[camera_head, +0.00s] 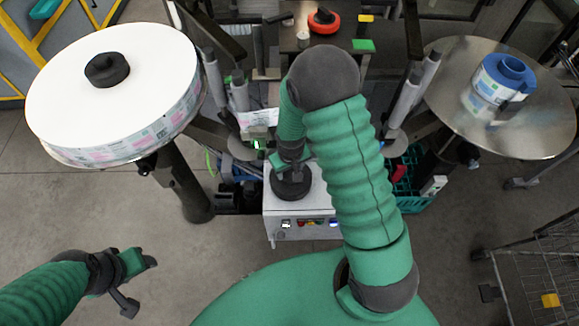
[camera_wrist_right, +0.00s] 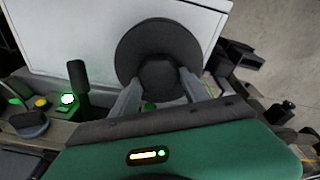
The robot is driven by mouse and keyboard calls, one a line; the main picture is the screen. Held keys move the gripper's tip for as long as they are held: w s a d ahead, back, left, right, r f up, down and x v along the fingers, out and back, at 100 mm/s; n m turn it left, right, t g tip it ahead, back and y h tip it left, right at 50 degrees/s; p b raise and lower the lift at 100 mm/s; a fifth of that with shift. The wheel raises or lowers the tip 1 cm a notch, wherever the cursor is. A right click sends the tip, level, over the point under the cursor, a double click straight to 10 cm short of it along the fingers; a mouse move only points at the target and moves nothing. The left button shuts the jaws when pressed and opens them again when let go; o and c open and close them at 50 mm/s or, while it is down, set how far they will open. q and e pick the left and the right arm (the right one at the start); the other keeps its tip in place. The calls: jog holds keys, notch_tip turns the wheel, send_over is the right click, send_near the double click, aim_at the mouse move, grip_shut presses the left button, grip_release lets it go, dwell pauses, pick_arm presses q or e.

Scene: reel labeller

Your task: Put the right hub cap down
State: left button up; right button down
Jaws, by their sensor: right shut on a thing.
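The right hub cap (camera_head: 291,186) is a round black disc with a knob. My right gripper (camera_head: 291,161) is shut on its knob, above the white cabinet top (camera_head: 318,188). In the right wrist view, the cap (camera_wrist_right: 146,40) lies between the two grey fingers (camera_wrist_right: 161,90), its disc over the white surface. I cannot tell whether the cap touches the cabinet top. My left gripper (camera_head: 140,283) is at the lower left, fingers apart and empty, over the floor.
A large white label reel (camera_head: 60,95) with a black hub cap (camera_head: 107,69) stands on the left. A metal disc (camera_head: 535,120) with a small blue-cored roll (camera_head: 490,90) is on the right. Cabinet buttons (camera_head: 309,222) face me. A wire cart (camera_head: 540,275) stands lower right.

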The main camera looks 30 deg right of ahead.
jog(key=shift+f, duration=0.3)
jog(key=shift+w+d+f, duration=0.15)
jog(key=shift+w, duration=0.05)
jog(key=c, duration=0.6)
grip_release()
jog(key=shift+w+d+f, duration=0.1)
jog(key=shift+d+f, duration=0.05)
jog(key=shift+d, duration=0.15)
jog(key=shift+o, duration=0.2)
jog(key=shift+a, duration=0.15)
